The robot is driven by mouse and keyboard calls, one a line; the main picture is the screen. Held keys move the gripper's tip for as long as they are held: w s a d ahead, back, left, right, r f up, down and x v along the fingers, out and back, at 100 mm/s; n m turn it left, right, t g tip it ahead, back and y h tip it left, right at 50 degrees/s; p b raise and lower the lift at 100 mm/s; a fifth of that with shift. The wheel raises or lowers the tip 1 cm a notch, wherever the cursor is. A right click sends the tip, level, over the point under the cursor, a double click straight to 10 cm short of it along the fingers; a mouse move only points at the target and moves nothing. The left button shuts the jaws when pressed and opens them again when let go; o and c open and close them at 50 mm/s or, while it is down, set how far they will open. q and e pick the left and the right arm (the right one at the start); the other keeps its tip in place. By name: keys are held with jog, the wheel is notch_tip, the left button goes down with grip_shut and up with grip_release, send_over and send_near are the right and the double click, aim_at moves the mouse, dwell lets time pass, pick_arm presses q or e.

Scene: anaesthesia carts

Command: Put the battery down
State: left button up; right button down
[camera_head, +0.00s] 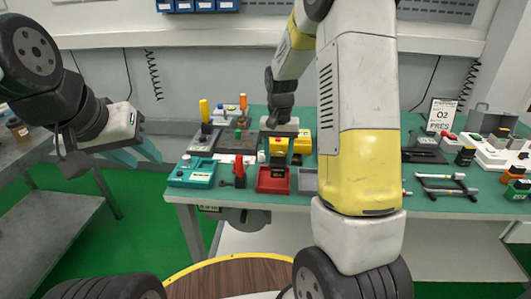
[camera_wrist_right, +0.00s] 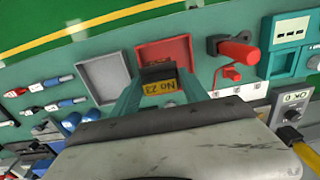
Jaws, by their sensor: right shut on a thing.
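The battery (camera_wrist_right: 160,78) is a small dark block with a yellow label reading "No 23". My right gripper (camera_wrist_right: 160,92) is shut on it, with one teal finger on each side. In the wrist view it overlaps the near part of a red tray (camera_wrist_right: 178,47); whether it touches the tray is unclear. In the head view my right gripper (camera_head: 279,143) is over the table, behind the red tray (camera_head: 266,188), and its fingers are partly hidden. My left gripper (camera_head: 138,153) is empty and open, left of the table, its teal fingers apart.
A grey tray (camera_wrist_right: 102,78) lies beside the red one. A red-handled tool (camera_wrist_right: 235,53) and a teal meter (camera_head: 192,172) stand nearby on the green table (camera_head: 430,208). Several fixtures crowd the back, and a sign (camera_head: 441,114) stands at right.

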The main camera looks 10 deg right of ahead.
aim_at(274, 163)
jog(key=shift+w+a, duration=0.3)
jog(key=shift+w, duration=0.25)
jog(key=shift+w+a+f, duration=0.1)
jog(key=shift+w+f, duration=0.05)
jog(key=shift+f, duration=0.8)
jog(key=shift+w+a+f, duration=0.1)
jog(key=shift+w+f, duration=0.05)
jog(key=shift+f, duration=0.75)
jog(key=shift+f, duration=0.1)
jog(key=c, duration=0.6)
grip_release()
